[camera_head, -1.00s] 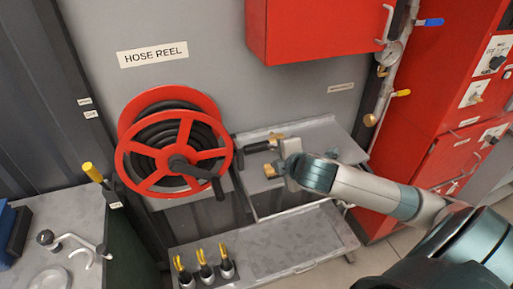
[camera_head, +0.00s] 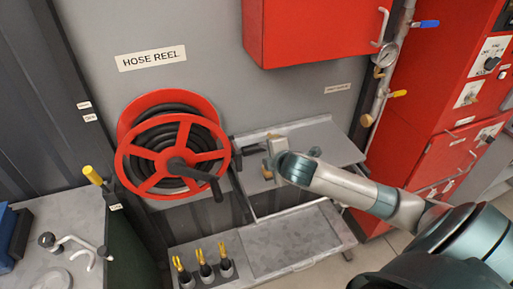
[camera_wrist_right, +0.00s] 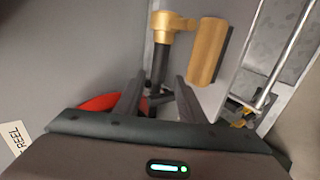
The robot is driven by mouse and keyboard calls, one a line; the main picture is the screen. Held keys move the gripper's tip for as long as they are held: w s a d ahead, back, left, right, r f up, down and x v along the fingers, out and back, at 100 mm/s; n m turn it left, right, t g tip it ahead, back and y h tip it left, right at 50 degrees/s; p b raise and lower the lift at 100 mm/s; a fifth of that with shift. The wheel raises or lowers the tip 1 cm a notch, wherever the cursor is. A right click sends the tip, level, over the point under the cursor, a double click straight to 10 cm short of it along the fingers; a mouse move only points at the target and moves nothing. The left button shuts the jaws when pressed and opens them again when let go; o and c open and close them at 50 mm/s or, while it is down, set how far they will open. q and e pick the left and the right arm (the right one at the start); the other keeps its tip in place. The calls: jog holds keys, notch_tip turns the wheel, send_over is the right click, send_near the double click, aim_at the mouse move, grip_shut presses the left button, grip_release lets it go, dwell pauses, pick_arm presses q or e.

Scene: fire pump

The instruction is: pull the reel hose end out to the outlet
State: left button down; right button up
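The red hose reel (camera_head: 172,150), wound with black hose, is on the grey wall at left. A short black hose end (camera_head: 255,147) with a brass fitting (camera_head: 275,136) lies at the shelf, right of the reel. My right gripper (camera_head: 268,152) is there, largely hiding its fingers in the head view. In the right wrist view, its two dark fingers (camera_wrist_right: 158,82) are apart, with the black hose piece (camera_wrist_right: 160,62) appearing between them and the brass fitting (camera_wrist_right: 170,24) beyond; contact cannot be told. My left gripper is not in view. I cannot tell which fitting is the outlet.
A separate brass cylinder (camera_wrist_right: 207,50) is beside the hose end. The grey shelf (camera_head: 325,140) sits above a lower bench (camera_head: 290,240) with several yellow-topped nozzles (camera_head: 204,262). A red cabinet (camera_head: 315,30) overhangs; a pipe with a gauge (camera_head: 388,55) and valves stands right.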

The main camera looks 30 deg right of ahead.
aim_at(256, 149)
jog(key=p+x, duration=0.3)
jog(key=x, duration=0.8)
jog(key=shift+a, duration=0.1)
grip_shut()
